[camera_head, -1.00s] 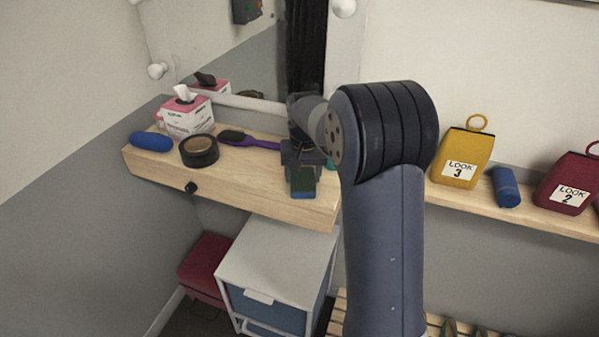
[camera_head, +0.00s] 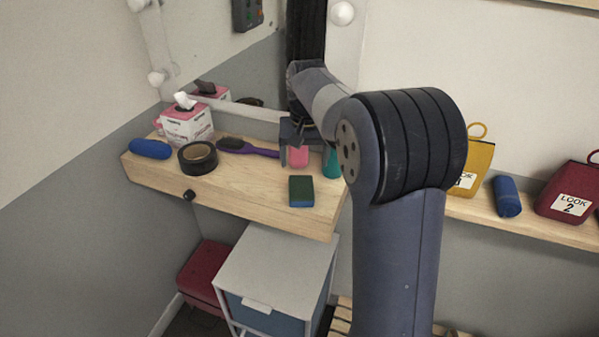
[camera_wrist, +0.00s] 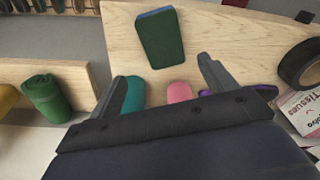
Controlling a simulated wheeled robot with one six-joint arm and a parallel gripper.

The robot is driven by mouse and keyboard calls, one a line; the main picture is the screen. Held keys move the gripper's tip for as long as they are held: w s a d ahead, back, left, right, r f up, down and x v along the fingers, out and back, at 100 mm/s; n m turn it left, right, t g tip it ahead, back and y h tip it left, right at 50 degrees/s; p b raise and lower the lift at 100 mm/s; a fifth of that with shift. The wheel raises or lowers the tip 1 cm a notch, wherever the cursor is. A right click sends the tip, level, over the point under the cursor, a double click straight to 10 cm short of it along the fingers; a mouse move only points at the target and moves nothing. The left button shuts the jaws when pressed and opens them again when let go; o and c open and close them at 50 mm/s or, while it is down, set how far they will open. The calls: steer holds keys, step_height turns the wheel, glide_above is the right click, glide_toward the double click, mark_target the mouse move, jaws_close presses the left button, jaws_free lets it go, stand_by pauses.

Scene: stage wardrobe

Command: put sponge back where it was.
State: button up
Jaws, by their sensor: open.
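The sponge (camera_head: 301,191), green on top with a blue edge, lies flat on the wooden shelf (camera_head: 240,193) near its front edge. It also shows in the wrist view (camera_wrist: 162,38), beyond my fingertips. My gripper (camera_head: 299,158) is open and empty above the back of the shelf, behind the sponge and apart from it. In the wrist view my gripper's two fingers (camera_wrist: 165,85) stand wide apart with a pink item (camera_wrist: 179,92) and a teal item (camera_wrist: 134,95) partly showing between them.
A purple hairbrush (camera_head: 246,148), black tape roll (camera_head: 198,157), tissue box (camera_head: 187,124) and blue roll (camera_head: 150,149) stand left on the shelf. The mirror (camera_head: 225,60) is close behind. A white drawer unit (camera_head: 275,265) stands below. The shelf front left of the sponge is clear.

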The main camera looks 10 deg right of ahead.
steer(key=r, duration=0.3)
steer(key=shift+s+a+r, duration=0.2)
steer(key=shift+s+r, duration=0.1)
steer(key=shift+s, duration=0.05)
steer(key=shift+c, duration=0.3)
